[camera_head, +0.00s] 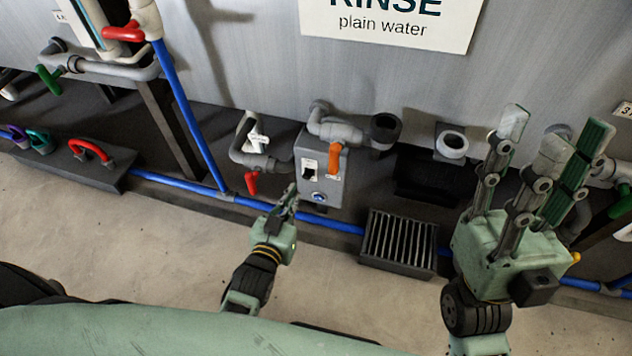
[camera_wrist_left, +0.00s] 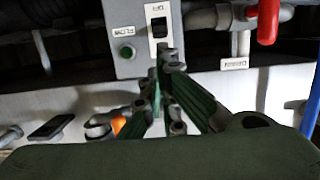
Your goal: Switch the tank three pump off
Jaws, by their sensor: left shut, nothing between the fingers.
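A grey pump box (camera_head: 325,180) stands below the rinse sign. Its front has a black rocker switch (camera_head: 309,169) in a white frame and a round lamp or button (camera_head: 319,197), bluish here and green in the left wrist view (camera_wrist_left: 127,53). The rocker also shows in the left wrist view (camera_wrist_left: 159,27), upside down. My left gripper (camera_head: 291,189) is shut and empty, its tips close in front of the rocker; contact cannot be told. Its tips also show in the left wrist view (camera_wrist_left: 165,57). My right gripper (camera_head: 550,130) is open and empty, off to the right.
An orange valve handle (camera_head: 335,158) hangs beside the box top, and a red handle (camera_head: 252,184) hangs to its left. A blue pipe (camera_head: 260,205) runs low along the front. A floor grate (camera_head: 399,241) lies right of the box. The floor at front left is clear.

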